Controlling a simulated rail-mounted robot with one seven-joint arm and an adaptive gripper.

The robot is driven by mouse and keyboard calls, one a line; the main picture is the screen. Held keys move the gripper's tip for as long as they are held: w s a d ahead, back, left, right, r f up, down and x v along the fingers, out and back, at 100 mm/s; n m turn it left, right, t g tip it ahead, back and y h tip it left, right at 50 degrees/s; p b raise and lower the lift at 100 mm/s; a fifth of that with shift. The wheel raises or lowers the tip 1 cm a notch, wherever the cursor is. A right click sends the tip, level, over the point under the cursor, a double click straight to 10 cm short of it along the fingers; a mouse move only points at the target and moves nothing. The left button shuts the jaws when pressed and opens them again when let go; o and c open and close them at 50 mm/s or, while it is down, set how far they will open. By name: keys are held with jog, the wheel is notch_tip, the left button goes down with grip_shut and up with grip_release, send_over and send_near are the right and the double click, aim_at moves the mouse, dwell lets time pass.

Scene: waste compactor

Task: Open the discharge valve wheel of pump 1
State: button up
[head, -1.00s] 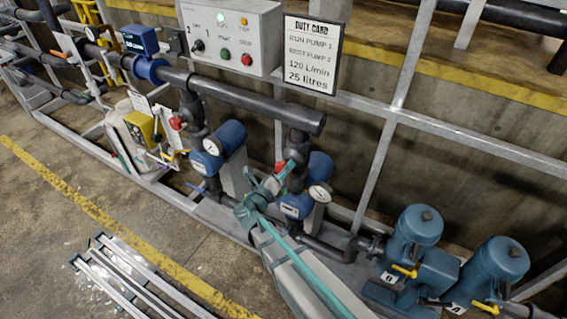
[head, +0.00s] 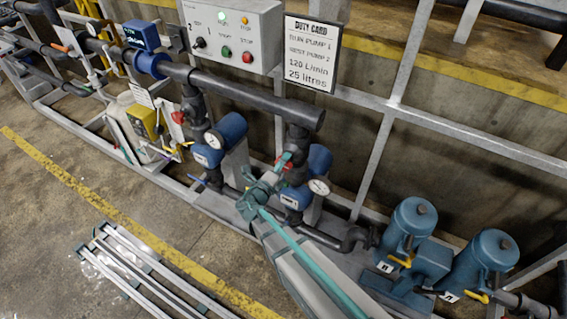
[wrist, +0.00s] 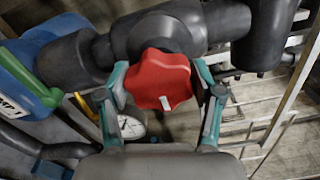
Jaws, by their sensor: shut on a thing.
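A red valve wheel (wrist: 163,80) with a white mark fills the middle of the wrist view, on a dark grey valve body (wrist: 165,30). My gripper (wrist: 162,84) has one teal finger at each side of the wheel and is shut on it. In the head view my gripper (head: 284,162) is at the dark vertical pipe of the right blue pump unit (head: 319,160); the wheel there is mostly hidden by my gripper. A second red wheel (head: 178,118) is on the left pipe, apart from my gripper.
A duty card (head: 311,52) reading "run pump 1" hangs beside the control box (head: 229,35). A round gauge (wrist: 131,126) lies below the left finger. Blue canisters (head: 412,225) stand at right.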

jog(key=o, duration=1.1)
jog(key=shift+o, duration=0.2)
jog(key=shift+s, duration=0.1)
jog(key=v, duration=1.2)
